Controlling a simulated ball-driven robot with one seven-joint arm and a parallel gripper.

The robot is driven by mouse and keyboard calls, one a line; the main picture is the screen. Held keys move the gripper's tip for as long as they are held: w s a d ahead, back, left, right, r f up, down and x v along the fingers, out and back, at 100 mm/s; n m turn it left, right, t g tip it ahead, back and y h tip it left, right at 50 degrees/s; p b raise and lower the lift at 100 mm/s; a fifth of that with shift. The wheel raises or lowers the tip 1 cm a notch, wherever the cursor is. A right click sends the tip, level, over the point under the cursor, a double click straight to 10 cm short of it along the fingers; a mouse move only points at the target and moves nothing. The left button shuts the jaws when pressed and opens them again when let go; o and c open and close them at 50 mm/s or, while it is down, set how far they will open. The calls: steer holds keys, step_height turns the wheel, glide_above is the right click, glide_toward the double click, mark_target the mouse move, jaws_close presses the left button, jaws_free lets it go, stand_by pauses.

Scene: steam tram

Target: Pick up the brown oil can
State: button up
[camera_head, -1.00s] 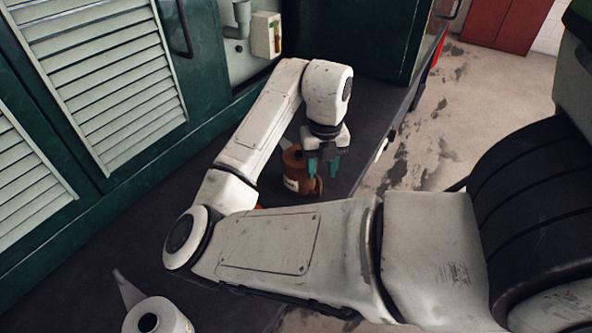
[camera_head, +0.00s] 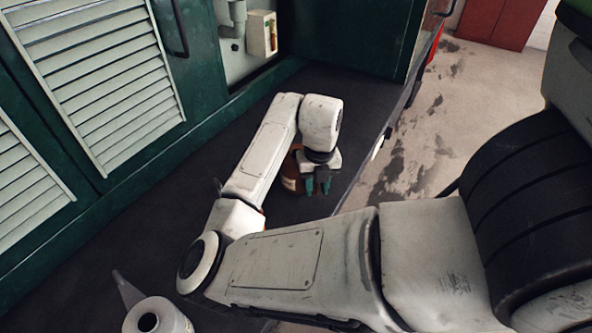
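The brown oil can (camera_head: 292,181) stands on the dark deck, in the middle of the view. My arm and gripper cover much of it; its left part, with a pale label, shows. My gripper (camera_head: 318,188) points down at the can's right side, low over the deck. Its two teal fingers stand apart with a gap between them, so it looks open. The can's handle side is hidden behind the fingers, and I cannot tell whether the handle lies between them or touches them.
A pale grey can with a spout (camera_head: 158,318) stands at the lower left. A green louvred cabinet (camera_head: 105,85) lines the left, and a dark green panel (camera_head: 350,35) closes the back. The deck's edge (camera_head: 375,155) runs along the right, with stained floor beyond.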

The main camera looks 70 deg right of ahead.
jaws_close()
steer(key=shift+r, duration=0.15)
stand_by(0.4)
steer(key=shift+r+b, duration=0.3)
steer(key=shift+r, duration=0.2)
steer(key=s+d+r+b, duration=0.2)
steer(key=s+d+r, duration=0.8)
steer(key=r, duration=0.1)
steer(key=shift+r, duration=0.4)
